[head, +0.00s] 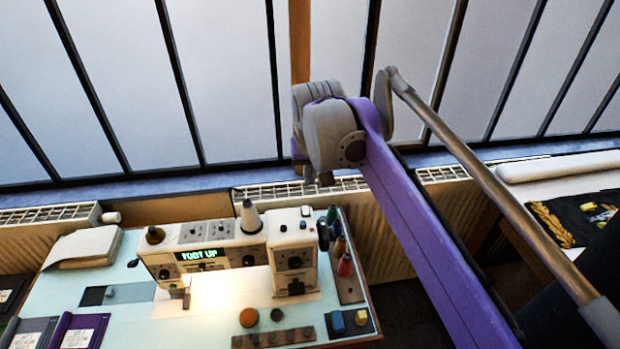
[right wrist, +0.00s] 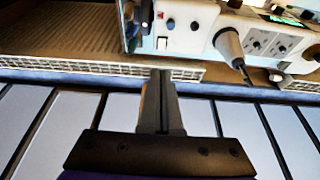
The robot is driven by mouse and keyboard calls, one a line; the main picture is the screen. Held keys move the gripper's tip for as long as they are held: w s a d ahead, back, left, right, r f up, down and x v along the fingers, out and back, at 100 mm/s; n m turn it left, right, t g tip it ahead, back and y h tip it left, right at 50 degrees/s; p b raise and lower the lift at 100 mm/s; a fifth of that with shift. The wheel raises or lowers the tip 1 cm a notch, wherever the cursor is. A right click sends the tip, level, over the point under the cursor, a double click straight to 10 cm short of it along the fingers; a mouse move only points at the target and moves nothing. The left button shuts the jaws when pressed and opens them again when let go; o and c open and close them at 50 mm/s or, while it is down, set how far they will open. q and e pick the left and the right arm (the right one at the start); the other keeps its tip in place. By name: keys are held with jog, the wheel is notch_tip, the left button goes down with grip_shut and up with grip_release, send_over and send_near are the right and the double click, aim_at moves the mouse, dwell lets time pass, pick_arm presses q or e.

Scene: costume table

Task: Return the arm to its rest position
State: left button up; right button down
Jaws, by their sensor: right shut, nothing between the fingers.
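My right arm (head: 425,240), purple with grey joints, rises from the lower right of the head view to a bulky grey joint (head: 335,135) in front of the window. In the right wrist view my right gripper (right wrist: 160,75) is shut, its dark fingers together with nothing between them. It is in the air, apart from the sewing machine. In the head view the fingers are mostly hidden behind the wrist. My left gripper is in neither view.
A cream sewing machine (head: 230,250) with a lit green display stands on the pale blue table (head: 130,320). A thread cone (head: 249,216) stands on top of it. White radiators (head: 445,175) line the wall below barred windows. A second table with a white roll (head: 560,165) is at right.

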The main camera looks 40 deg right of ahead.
aim_at(305, 208)
dwell(0.3)
